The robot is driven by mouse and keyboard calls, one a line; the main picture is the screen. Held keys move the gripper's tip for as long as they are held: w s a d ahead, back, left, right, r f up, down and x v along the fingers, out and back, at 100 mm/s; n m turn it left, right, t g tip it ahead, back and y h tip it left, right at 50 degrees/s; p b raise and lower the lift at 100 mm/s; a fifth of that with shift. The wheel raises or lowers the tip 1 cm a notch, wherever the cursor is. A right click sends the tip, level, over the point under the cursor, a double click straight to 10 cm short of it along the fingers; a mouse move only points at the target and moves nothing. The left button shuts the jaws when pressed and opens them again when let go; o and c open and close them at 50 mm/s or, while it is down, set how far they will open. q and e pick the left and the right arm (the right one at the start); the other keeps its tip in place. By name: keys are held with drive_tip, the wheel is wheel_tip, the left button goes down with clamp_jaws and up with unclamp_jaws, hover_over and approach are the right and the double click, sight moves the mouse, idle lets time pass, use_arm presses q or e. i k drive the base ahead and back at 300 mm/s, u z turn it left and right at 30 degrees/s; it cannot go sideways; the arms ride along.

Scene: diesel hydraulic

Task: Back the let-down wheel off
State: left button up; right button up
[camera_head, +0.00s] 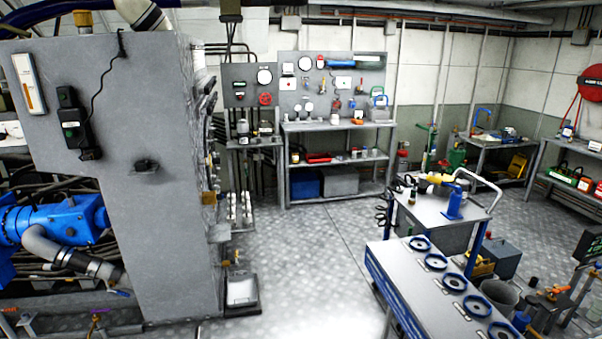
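A small red handwheel (265,98) is mounted on the grey gauge panel (238,88) at the back, left of the workbench. It is the only clear wheel on that panel; I cannot tell from its looks alone whether it is the let-down wheel. Round gauges sit above it on the panel. The wheel is small in the picture, so its turn position cannot be read. Neither of my grippers is in view, and nothing is seen touching the wheel.
A tall grey cabinet (155,200) fills the left, with a blue pump (65,220) beside it. A workbench (338,125) stands at the back. A tool cart (440,208) and a bench with blue rings (425,290) stand right. The middle floor (300,250) is clear.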

sight(265, 98)
drive_tip(key=i, duration=5.25)
drive_tip(key=z, duration=0.6)
drive_tip(key=i, duration=0.65)
drive_tip(key=z, duration=0.25)
